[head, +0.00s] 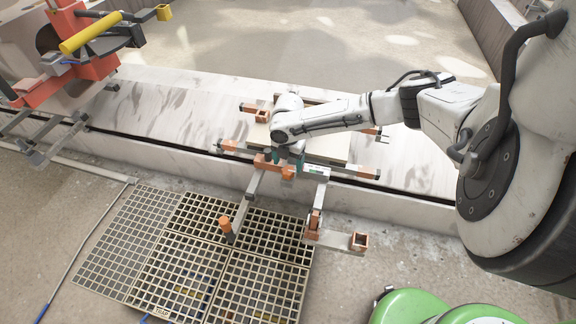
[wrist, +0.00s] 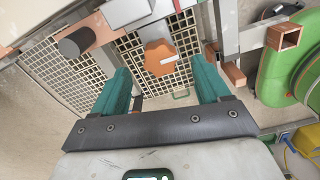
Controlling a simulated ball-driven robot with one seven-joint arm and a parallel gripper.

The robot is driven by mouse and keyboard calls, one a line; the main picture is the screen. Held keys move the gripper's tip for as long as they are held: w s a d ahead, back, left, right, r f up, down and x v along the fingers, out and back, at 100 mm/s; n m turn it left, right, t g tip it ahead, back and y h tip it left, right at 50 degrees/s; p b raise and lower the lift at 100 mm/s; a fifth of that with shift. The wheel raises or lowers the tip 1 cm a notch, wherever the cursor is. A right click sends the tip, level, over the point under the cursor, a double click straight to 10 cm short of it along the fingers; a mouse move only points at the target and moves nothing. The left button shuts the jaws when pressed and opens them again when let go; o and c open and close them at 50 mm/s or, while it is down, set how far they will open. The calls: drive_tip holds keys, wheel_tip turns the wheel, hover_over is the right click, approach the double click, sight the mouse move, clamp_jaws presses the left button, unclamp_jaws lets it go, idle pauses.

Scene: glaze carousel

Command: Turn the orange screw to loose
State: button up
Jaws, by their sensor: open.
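The orange screw (wrist: 158,58) is a lobed knob with a short white mark on its face, lying roughly sideways. It sits below a grey bracket in the wrist view. In the head view the orange screw (head: 288,173) shows small at the front of the clamp frame, just by my gripper (head: 287,158). My gripper (wrist: 163,72) has two teal fingers spread apart, with the knob showing in the gap between their tips. I see no finger touching it. I cannot read any loose or tight marking.
A clamp frame with a pale board (head: 325,148) rests on the pale ledge (head: 170,105). Grey bars with copper-coloured ends (head: 360,242) stick out over the floor grating (head: 180,250). A dark round end (wrist: 75,43) lies left of the knob. A green rounded body (wrist: 290,75) is at right.

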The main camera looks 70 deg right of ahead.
sight(289, 170)
wheel_tip(289, 170, up, 8)
drive_tip(key=p, duration=0.1)
drive_tip(key=shift+f, duration=0.15)
drive_tip(key=shift+s, duration=0.1)
idle(0.4)
drive_tip(key=s+a+f+m+g+p, duration=0.1)
drive_tip(key=s+a+f+m, duration=0.1)
drive_tip(key=s+a+f, duration=0.3)
drive_tip(key=s+a+f+m+g+p, duration=0.1)
drive_tip(key=s+a, duration=0.1)
drive_tip(key=s, duration=0.6)
drive_tip(key=s+a+f+m+g, duration=0.1)
drive_tip(key=s+a+f+m, duration=0.1)
drive_tip(key=s+a+f, duration=0.3)
drive_tip(key=s+a+r+m+t+y+p, duration=0.1)
drive_tip(key=a+r+m, duration=0.15)
drive_tip(key=a, duration=0.55)
drive_tip(key=s+a+r+m+p, duration=0.15)
drive_tip(key=a+m, duration=0.25)
drive_tip(key=a, duration=0.4)
drive_tip(key=w+a+r+m+t+h, duration=0.1)
drive_tip(key=w+a+r+m+t, duration=0.2)
drive_tip(key=w+r, duration=0.6)
drive_tip(key=r+m+p, duration=0.1)
drive_tip(key=r+m, duration=0.1)
drive_tip(key=shift+a+m, duration=0.35)
